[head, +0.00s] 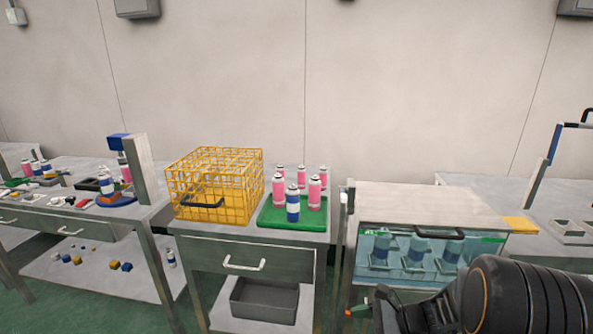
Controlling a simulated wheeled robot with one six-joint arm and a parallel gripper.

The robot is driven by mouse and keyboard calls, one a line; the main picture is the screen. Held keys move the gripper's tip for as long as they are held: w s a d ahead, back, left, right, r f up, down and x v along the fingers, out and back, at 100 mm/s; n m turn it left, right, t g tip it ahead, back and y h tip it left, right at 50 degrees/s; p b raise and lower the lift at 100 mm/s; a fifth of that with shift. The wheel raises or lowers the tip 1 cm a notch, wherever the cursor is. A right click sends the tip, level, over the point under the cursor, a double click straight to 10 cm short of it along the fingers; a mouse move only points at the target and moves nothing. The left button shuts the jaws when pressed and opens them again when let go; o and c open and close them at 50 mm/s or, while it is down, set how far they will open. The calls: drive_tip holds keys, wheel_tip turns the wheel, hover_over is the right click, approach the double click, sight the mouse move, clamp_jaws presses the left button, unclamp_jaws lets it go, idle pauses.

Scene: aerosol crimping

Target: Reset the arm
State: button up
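My arm reaches in from the lower right corner of the head view, a thick dark link in front of the glass-fronted tank. My gripper (390,310) is at the low left end of this arm, at the bottom edge of the picture. Its fingers are dark and partly cut off, so I cannot tell whether they are open or shut, or whether they hold anything. It sits low in front of the tank bench (425,202).
A yellow wire basket (215,165) and a green tray (272,217) with pink cans and one blue-banded can (293,204) stand on the middle bench. The tank (408,273) holds several blue-banded cans. A cluttered bench (85,208) stands left.

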drive_tip(key=s+r+n+h+p, duration=0.3)
drive_tip(key=r+n+h+p, duration=0.1)
drive_tip(key=r+n, duration=0.2)
drive_tip(key=s+d+r+n+h+p, duration=0.1)
drive_tip(key=s+r+n+h+p, duration=0.2)
drive_tip(key=r+n, duration=0.3)
drive_tip(key=s+r+n+h+p, duration=0.3)
drive_tip(key=r+n+h+p, duration=0.2)
drive_tip(key=r, duration=0.6)
drive_tip(key=shift+d+r+n+t, duration=0.15)
drive_tip(key=shift+r+n+t, duration=0.2)
drive_tip(key=shift+n, duration=0.75)
